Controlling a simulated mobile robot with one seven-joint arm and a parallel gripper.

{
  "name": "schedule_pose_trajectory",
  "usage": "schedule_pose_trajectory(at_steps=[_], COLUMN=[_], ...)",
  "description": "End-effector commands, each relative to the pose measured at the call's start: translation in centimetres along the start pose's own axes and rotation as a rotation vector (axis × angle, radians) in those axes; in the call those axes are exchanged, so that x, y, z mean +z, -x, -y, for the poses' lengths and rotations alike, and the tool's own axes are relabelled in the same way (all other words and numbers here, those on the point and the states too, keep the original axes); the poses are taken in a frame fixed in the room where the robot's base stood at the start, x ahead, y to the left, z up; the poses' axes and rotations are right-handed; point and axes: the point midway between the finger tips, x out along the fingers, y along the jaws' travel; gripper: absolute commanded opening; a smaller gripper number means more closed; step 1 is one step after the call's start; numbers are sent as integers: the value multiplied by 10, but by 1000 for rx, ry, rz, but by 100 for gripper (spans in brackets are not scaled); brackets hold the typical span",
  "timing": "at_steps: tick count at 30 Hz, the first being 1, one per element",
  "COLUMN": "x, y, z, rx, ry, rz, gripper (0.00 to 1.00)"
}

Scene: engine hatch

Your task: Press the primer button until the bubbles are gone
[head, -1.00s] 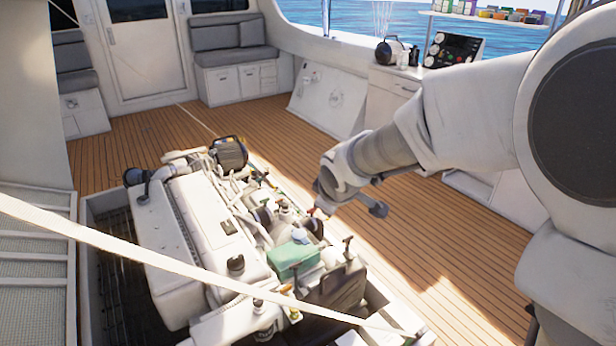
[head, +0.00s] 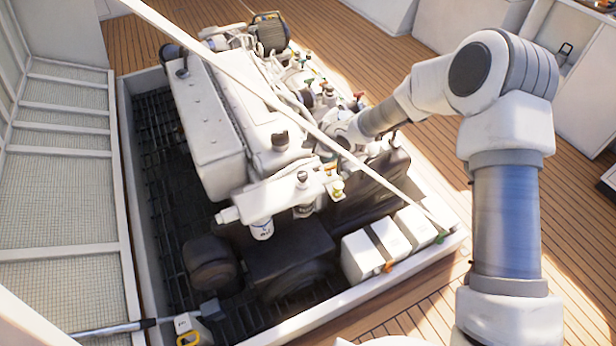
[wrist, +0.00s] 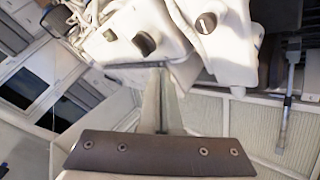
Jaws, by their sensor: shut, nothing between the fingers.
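The white engine (head: 215,125) sits in the open hatch. A white filter bracket (head: 285,190) is at its near end, with a white canister (head: 261,228) and a dark-bottomed canister (head: 303,210) below it. A small round knob (head: 302,177) on the bracket may be the primer button; I cannot be sure. A small yellow-green fitting (head: 337,188) is beside it. No bubbles can be made out. My gripper (wrist: 160,68) is shut and empty in the wrist view, pointing towards white engine parts with a dark cap (wrist: 144,43). In the head view its fingers are not clear; my wrist is above the engine's right side.
A pale rope or bar (head: 270,98) crosses diagonally over the engine. White boxes (head: 362,256) stand at the hatch's near right. A dark grating (head: 160,150) lies left of the engine, beside a mesh panel (head: 60,190). Wooden deck (head: 430,165) lies right.

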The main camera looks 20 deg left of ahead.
Motion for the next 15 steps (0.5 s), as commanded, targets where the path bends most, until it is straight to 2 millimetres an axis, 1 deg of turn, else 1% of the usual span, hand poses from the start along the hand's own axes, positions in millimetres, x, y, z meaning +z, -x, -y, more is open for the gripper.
schedule_pose_trajectory(at_steps=[1, 4, 15], x=[-1, -3, -3], y=[-7, -12, -13], z=[5, 9, 9], rx=[-4, -6, -7], ry=[7, 16, 16], rz=[-11, -25, -26], gripper=[0, 0, 0])
